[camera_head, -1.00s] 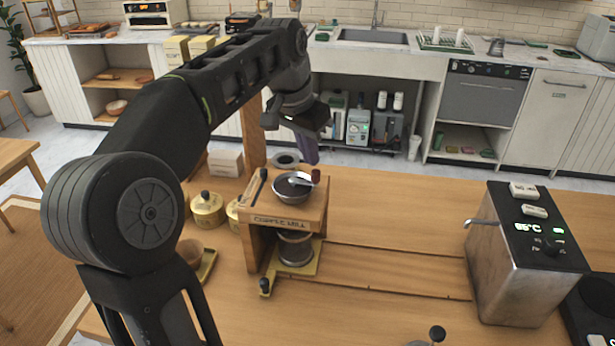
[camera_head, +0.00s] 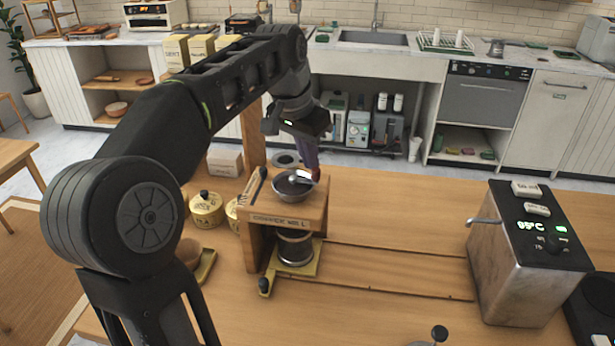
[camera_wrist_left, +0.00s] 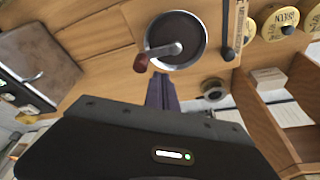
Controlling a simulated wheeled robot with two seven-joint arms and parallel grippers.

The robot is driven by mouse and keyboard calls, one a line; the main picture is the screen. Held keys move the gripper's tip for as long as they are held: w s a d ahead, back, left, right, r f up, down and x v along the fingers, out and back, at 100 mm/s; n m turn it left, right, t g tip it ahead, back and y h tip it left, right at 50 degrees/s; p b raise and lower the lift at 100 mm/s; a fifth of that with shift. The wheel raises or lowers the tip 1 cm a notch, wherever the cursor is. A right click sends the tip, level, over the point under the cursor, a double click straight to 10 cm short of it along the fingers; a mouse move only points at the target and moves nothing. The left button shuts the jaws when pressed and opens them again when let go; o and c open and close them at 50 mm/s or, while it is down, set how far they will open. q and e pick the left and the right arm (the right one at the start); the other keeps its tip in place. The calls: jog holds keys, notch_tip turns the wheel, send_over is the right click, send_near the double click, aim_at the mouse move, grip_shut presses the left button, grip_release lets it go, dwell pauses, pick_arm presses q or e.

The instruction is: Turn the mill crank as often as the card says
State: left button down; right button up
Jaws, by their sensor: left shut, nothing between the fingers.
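The wooden coffee mill (camera_head: 287,222) stands on the counter, with a dark round bowl (camera_head: 291,187) on top. Its metal crank (camera_wrist_left: 165,50) lies across the bowl and ends in a red-brown knob (camera_wrist_left: 140,62), which sticks out past the rim. My left gripper (camera_head: 314,166) reaches down to the knob at the mill's back right. Its fingers are shut and empty. In the left wrist view the fingertips (camera_wrist_left: 161,78) are close beside the knob, apart from its grip; contact cannot be told. I cannot make out a card with a number. My right gripper is not in view.
Yellow tins (camera_head: 206,209) stand left of the mill, behind my left arm. A black-tipped lever (camera_head: 257,185) is on the mill's left side. A metal heater box (camera_head: 522,255) showing a temperature stands at the right. The counter between is clear.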

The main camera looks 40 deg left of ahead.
pick_arm(q)
jog(key=shift+f+b, duration=0.35)
jog(key=shift+f, duration=0.2)
jog(key=shift+r, duration=0.15)
jog(key=shift+r+p, duration=0.75)
jog(key=shift+p, duration=0.1)
